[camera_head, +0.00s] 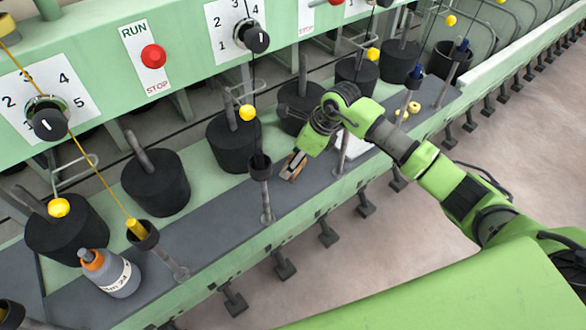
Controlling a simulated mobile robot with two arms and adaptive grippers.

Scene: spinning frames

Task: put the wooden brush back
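My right arm comes in from the right and reaches over the grey ledge of the green machine. My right gripper (291,168) points down at the ledge, between two upright spindle posts. A small brown piece, which looks like the wooden brush (299,170), is at its fingertips, low over or on the ledge. The gripper covers part of it, and I cannot tell whether the fingers are closed on it. My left gripper is not in view.
A grey bottle with an orange cap (110,273) stands on the ledge at left. A white flat item (352,146) and yellow round items (408,109) lie farther right. Black bobbins (155,182), thin threads and posts (263,185) crowd the ledge. Run/stop panels (146,58) are above.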

